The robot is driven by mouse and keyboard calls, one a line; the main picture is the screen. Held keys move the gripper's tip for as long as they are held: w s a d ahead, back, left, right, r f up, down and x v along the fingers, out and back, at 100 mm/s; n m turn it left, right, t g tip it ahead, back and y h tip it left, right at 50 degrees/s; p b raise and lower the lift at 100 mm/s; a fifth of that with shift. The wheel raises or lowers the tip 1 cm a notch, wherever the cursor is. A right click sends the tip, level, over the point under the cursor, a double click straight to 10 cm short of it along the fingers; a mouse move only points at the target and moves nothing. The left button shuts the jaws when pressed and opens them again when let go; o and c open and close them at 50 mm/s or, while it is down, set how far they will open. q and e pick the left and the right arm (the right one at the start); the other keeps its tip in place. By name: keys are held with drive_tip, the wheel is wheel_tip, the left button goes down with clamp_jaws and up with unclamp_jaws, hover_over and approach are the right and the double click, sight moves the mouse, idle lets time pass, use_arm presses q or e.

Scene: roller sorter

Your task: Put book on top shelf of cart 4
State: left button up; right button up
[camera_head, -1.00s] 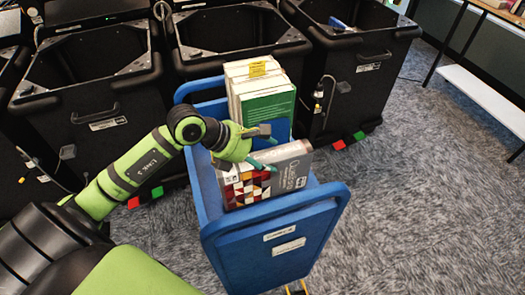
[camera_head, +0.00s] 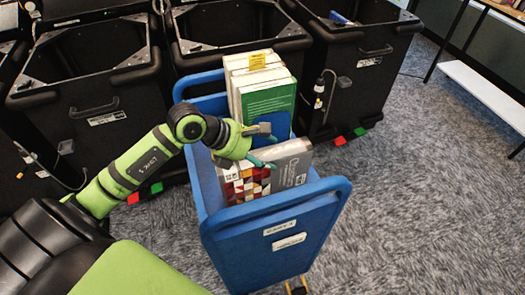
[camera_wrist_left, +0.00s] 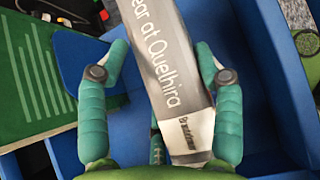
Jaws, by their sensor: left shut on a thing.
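My left gripper (camera_head: 267,149) reaches in from the left over the blue cart (camera_head: 282,222). It is shut on a thick book (camera_head: 284,170) with a grey spine and a cover of red, white and dark shapes. The book sits low between the cart's walls; I cannot tell whether it touches the shelf. In the left wrist view the teal fingers stand on both sides of the book's spine (camera_wrist_left: 170,65). The cart's front label (camera_head: 280,228) is too blurred to read surely. My right gripper is not in view.
Several books with a green cover (camera_head: 266,101) in front stand upright at the cart's far end. Black bins (camera_head: 100,95) line the back, close behind the cart. A white shelf (camera_head: 484,95) stands at right. Grey carpet (camera_head: 420,200) is clear to the right.

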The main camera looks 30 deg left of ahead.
use_arm(q)
drive_tip(key=shift+w+f+b, duration=0.1)
drive_tip(key=shift+f+b, duration=0.1)
drive_tip(key=shift+b, duration=0.15)
drive_tip(key=o, duration=1.8)
drive_tip(key=shift+s+f, duration=0.2)
drive_tip(key=shift+f, duration=0.05)
drive_tip(key=v, duration=1.2)
drive_tip(key=shift+r, duration=0.2)
